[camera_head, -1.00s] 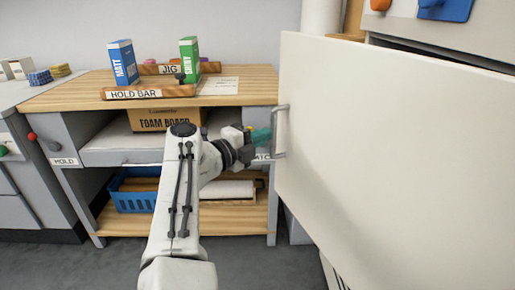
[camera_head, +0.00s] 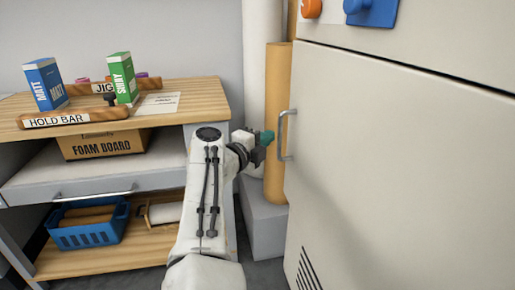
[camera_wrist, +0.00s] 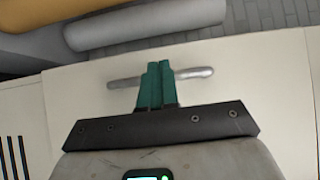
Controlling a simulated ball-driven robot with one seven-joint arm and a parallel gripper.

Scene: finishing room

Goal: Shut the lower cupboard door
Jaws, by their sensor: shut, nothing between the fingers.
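The lower cupboard door (camera_head: 400,170) is a large cream panel filling the right of the head view. It looks flush or nearly flush with the cupboard front above, with a thin dark seam along its top; whether it is fully shut I cannot tell. Its metal bar handle (camera_head: 281,136) is at its left edge. My gripper (camera_head: 266,138) is just left of the handle, green fingers shut and empty. In the wrist view the closed fingers (camera_wrist: 160,66) overlap the middle of the handle (camera_wrist: 200,73), against the door (camera_wrist: 265,85); contact is not clear.
A wooden-topped bench (camera_head: 190,95) with a hold bar (camera_head: 75,118), boxes and a blue basket (camera_head: 90,226) is at left. A tan roll (camera_head: 277,165) and white pipe stand behind my gripper. An orange knob (camera_head: 312,8) is above the door.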

